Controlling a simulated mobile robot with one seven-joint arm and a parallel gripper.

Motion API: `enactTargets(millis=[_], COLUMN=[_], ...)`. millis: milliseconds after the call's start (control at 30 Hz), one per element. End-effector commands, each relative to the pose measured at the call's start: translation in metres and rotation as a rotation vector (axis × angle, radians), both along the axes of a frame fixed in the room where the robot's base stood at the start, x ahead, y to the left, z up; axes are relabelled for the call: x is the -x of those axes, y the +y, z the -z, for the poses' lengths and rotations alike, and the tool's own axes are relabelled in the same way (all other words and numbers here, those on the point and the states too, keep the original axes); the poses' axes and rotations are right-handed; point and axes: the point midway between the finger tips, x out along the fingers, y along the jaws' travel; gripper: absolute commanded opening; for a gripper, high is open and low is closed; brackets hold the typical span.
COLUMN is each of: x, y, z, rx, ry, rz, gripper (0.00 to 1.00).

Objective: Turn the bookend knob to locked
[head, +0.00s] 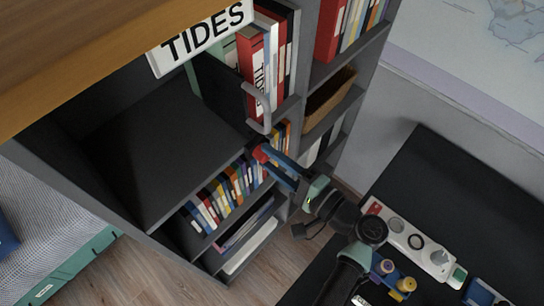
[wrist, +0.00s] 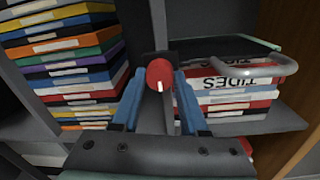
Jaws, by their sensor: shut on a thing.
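The bookend knob (head: 261,153) is a small red knob at the front of the shelf, below the red TIDES binder. It also shows in the wrist view (wrist: 159,72), red with a white pointer mark that points down in that picture. My gripper (head: 268,157) has blue fingers and is shut on the knob, one finger at each side. The fingers (wrist: 159,82) reach up to it in the wrist view. The bookend's dark plate (head: 218,90) stands against the binders. Any locked or unlocked marking is too small to tell.
A grey curved handle (head: 262,110) sticks out close above the knob. TIDES binders (wrist: 230,82) stand beside it, and coloured cases (head: 225,192) fill the shelf below. The shelf left of the bookend (head: 150,150) is empty. A dark desk (head: 440,190) holds a power strip (head: 413,240).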

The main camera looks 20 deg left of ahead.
Motion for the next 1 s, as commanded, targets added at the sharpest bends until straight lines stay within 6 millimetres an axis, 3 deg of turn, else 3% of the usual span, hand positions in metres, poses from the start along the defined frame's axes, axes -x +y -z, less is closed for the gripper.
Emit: enactTargets(millis=[267,300,433,867,1000], x=[0.0,0.0,0.0,0.0,0.003], y=[-0.001,-0.001,-0.001,-0.001,-0.011], z=[0.0,0.0,0.0,0.0,0.001], rx=[-0.001,-0.001,0.0,0.0,0.0], ry=[0.003,0.003,0.002,0.0,-0.001], rz=[0.002,0.002,0.002,0.001,0.003], gripper=[0.0,0.5,0.73,0.73,0.73])
